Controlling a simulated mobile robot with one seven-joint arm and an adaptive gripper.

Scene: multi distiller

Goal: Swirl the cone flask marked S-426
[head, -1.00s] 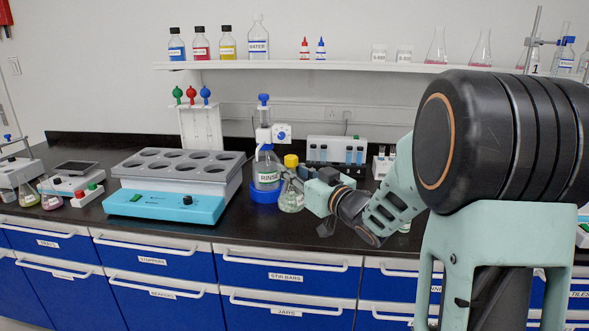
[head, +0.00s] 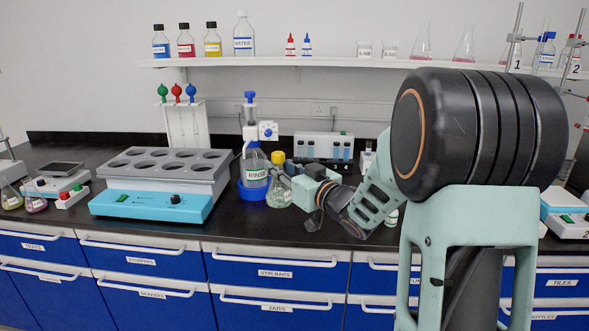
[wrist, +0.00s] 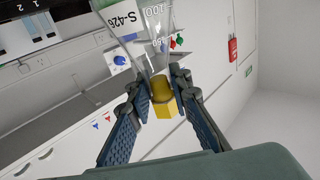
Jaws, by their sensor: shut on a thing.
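The clear cone flask marked S-426 (wrist: 125,15) shows its green-edged label at the top of the wrist view. My gripper (wrist: 163,84) has one finger on each side of the flask's neck and is shut on it, with a yellow stopper (wrist: 160,99) close to the fingers. In the head view, my gripper (head: 295,180) reaches from the right to a flask with pale green liquid (head: 279,195) beside the rinse bottle. A yellow cap (head: 277,157) shows above that flask. I cannot tell whether the flask's base touches the bench.
A teal and grey block with several wells (head: 150,203) lies further left. A rack of blue-filled vials (head: 324,142) stands behind. Drawers (head: 275,272) front the bench; a shelf (head: 330,62) runs above.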

